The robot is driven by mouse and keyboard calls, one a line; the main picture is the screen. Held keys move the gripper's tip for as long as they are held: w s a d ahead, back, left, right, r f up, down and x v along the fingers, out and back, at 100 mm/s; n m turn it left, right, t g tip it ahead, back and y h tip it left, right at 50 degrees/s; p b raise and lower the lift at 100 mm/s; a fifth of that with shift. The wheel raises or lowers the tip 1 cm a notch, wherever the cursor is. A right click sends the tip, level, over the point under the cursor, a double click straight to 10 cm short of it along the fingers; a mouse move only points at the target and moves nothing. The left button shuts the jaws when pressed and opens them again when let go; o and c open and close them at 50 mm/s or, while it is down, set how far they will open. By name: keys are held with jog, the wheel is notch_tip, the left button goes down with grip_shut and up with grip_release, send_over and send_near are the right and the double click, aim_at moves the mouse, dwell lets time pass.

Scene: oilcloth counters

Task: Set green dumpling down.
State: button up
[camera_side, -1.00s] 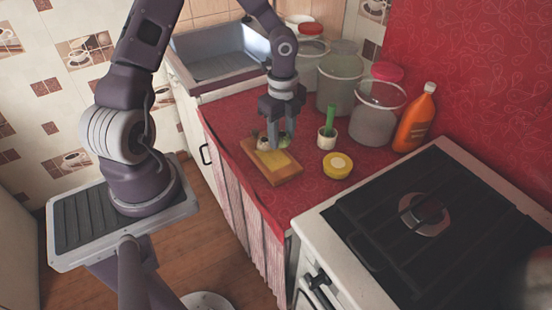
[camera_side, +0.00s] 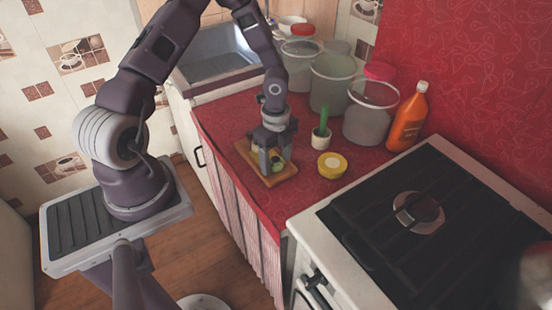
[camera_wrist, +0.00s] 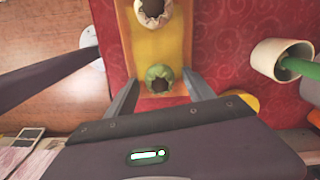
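The green dumpling (camera_wrist: 160,74), with a dark filling at its top, rests on the yellow-topped wooden board (camera_wrist: 164,46). It also shows in the side view (camera_side: 277,162), near the board's front end. My gripper (camera_wrist: 161,79) is low over the board, one finger on each side of the green dumpling. In the wrist view there is a gap between each finger and the dumpling, so the gripper looks open. A pale dumpling (camera_wrist: 152,10) with a dark filling sits farther along the same board, mostly hidden by my gripper in the side view.
Clear tubs, an orange bottle (camera_side: 407,118) and a stove (camera_side: 440,220) lie farther right. Red oilcloth between them is partly clear.

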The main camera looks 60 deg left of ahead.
notch_tip(320, 180, up, 13)
notch_tip(320, 180, up, 10)
jog(key=n+t+y, duration=0.1)
jog(key=n+y, duration=0.2)
jog(key=n, duration=0.3)
send_over(276, 160)
jog(key=s+d, duration=0.3)
jog(key=s, duration=0.3)
jog(key=s+d+r+n+t+h, duration=0.1)
jog(key=s+d+r+n+t, duration=0.1)
jog(key=s+d+r+n, duration=0.2)
jog(key=s+d+r+n+t+h, duration=0.2)
jog(key=s+d+r+n, duration=0.2)
jog(key=s, duration=0.4)
jog(key=shift+s+r+n+t, duration=0.3)
jog(key=shift+s+r+n, duration=0.1)
jog(key=shift+r+n, duration=0.55)
